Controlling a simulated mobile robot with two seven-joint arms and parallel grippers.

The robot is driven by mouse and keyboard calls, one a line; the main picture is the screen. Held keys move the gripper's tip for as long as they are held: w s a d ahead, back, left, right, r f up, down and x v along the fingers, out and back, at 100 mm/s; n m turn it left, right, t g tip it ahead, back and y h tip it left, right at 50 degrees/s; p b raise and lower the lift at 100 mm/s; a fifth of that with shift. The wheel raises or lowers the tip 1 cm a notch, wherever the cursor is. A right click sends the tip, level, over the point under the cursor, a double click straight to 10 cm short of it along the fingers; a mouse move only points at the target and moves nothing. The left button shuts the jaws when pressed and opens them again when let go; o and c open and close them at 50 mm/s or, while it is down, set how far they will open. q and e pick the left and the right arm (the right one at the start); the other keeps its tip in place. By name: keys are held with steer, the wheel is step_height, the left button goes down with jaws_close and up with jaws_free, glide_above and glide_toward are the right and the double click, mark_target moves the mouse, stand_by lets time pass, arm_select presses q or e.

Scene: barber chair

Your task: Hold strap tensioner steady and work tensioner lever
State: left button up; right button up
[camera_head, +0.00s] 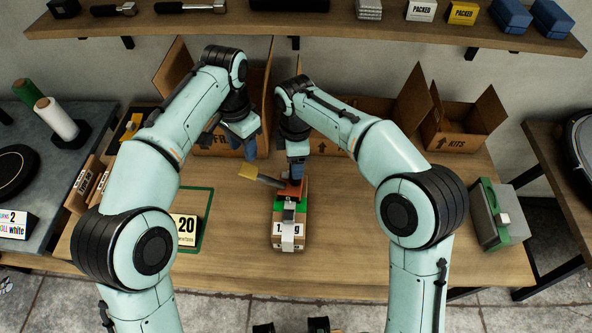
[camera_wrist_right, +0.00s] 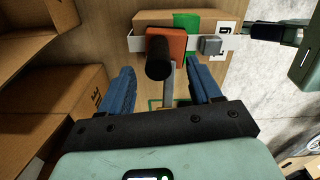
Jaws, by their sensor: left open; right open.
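The orange strap tensioner (camera_head: 289,188) sits on a strapped cardboard box (camera_head: 290,226) on the workbench. Its lever, with a yellow grip (camera_head: 248,172), points left in the head view. In the right wrist view the tensioner (camera_wrist_right: 178,42) shows as an orange block with a black cylinder, on the box with a white strap (camera_wrist_right: 140,42). My right gripper (camera_head: 296,176) is directly above or beside the tensioner; its blue fingers are apart around empty space in the wrist view (camera_wrist_right: 160,84). My left gripper (camera_head: 248,150) is open, just behind the yellow grip, seemingly apart from it.
Open cardboard boxes (camera_head: 468,128) stand along the back of the bench. A green-outlined mat with a "20" card (camera_head: 186,230) lies left of the strapped box. A grey and green device (camera_head: 496,214) is at the right edge. A shelf (camera_head: 330,30) runs above.

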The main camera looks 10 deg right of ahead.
mark_target(290, 181)
step_height(290, 181, down, 7)
steer(key=shift+r, duration=0.1)
stand_by(0.3)
jaws_close()
arm_select(q)
steer(key=c, duration=0.7)
steer(key=shift+s+d+r+n, duration=0.1)
steer(key=shift+s+r+n, duration=0.05)
steer(key=shift+r+n, duration=0.15)
jaws_close()
steer(key=shift+s+d+r+n+t+y, duration=0.15)
steer(key=shift+s+d+r+n+t, duration=0.2)
steer(key=shift+s+r+n+t, duration=0.45)
steer(key=shift+s+d+r+n+t+y, duration=0.1)
steer(key=shift+s+d+r+n+t, duration=0.15)
steer(key=shift+r+n+t, duration=0.65)
steer(key=shift+s+d+r+n+t+y, duration=0.2)
steer(key=shift+s+d+r+n, duration=0.25)
steer(key=shift+n, duration=0.85)
